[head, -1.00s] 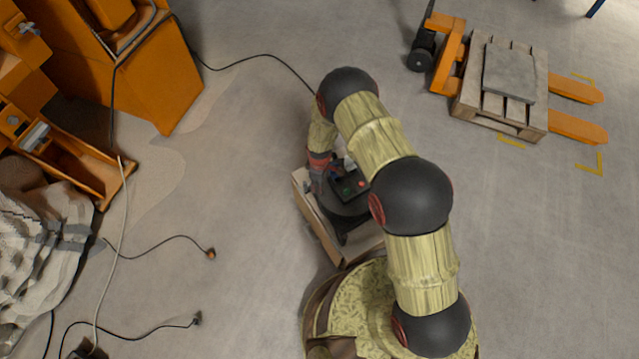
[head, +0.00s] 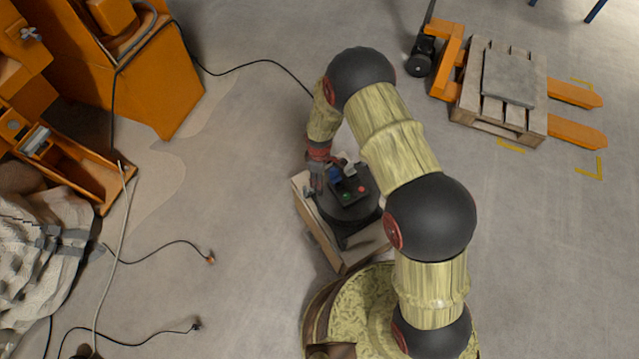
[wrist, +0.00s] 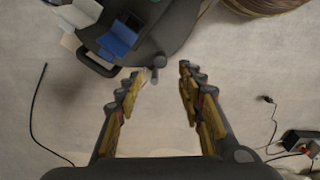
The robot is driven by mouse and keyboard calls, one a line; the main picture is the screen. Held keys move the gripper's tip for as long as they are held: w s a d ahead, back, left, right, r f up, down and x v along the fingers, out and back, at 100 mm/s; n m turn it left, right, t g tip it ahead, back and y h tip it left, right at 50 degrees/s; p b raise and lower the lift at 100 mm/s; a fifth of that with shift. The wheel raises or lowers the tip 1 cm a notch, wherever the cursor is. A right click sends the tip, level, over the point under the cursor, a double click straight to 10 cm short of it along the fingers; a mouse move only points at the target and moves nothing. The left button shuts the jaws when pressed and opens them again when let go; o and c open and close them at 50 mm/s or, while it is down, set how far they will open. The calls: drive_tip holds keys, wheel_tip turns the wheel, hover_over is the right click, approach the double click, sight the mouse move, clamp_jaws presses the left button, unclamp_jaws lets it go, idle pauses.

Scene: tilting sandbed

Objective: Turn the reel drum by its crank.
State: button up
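The reel drum (head: 352,212) is a dark round drum with a socket panel carrying red and green spots. In the wrist view the drum (wrist: 172,35) fills the top middle, with a blue socket lid (wrist: 118,38) on it. A short grey crank handle (wrist: 158,62) sticks out at the drum's near edge. My gripper (head: 317,183) is at the drum's left side in the head view. In the wrist view my gripper (wrist: 161,76) is open and empty, with the crank handle just beyond and roughly between its fingertips. Contact is not visible.
The drum stands on a wooden box (head: 318,232). Loose cables, one ending in a plug (head: 209,259), lie on the floor at left. Orange machinery (head: 155,85) stands at upper left. A pallet (head: 500,128) on an orange pallet truck is at upper right. Open floor lies between.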

drive_tip(key=shift+r, duration=1.3)
